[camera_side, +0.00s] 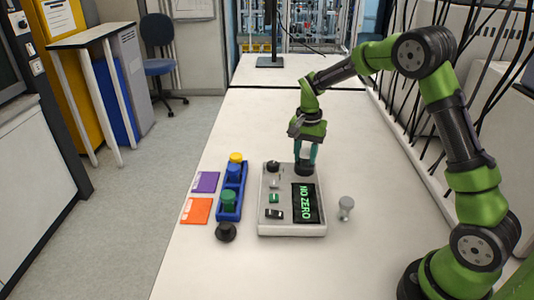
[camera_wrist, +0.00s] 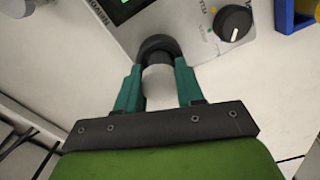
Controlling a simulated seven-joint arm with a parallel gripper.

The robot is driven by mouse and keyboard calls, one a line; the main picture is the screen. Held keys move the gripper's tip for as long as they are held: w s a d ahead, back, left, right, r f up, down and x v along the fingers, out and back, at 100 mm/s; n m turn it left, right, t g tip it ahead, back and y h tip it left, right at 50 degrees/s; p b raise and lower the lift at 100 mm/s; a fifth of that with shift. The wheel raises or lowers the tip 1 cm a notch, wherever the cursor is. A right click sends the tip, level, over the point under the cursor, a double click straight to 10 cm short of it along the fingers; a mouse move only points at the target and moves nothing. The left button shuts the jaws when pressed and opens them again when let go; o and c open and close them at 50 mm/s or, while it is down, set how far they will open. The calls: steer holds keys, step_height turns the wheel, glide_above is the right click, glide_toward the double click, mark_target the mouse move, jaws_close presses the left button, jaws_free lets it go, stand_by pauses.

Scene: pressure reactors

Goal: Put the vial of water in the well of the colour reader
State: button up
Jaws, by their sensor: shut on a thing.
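The colour reader (camera_side: 265,215) is a grey box on the bench, its display (camera_side: 304,203) reading NO ZERO in green. Its well has a black collar (camera_side: 304,168) at the back right; the collar (camera_wrist: 155,43) also shows in the wrist view. My gripper (camera_side: 306,154) is right above the collar, pointing down. In the wrist view my gripper (camera_wrist: 158,84) is shut on a pale, round-topped thing (camera_wrist: 158,80), apparently a vial, lined up with the collar. Its lower part is hidden, so I cannot tell how deep it sits. I cannot read which vial it is.
A small grey-topped vial (camera_side: 346,205) stands right of the reader. Left of it is a blue rack (camera_side: 241,187) with yellow-, blue- and green-topped vials. A black round piece (camera_side: 226,232) lies in front of the rack. Purple (camera_side: 206,182) and orange (camera_side: 196,211) cards lie further left.

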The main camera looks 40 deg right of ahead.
steer(key=shift+f, duration=0.2)
steer(key=o, duration=1.6)
steer(key=shift+r, duration=0.1)
steer(key=shift+r, duration=3.45)
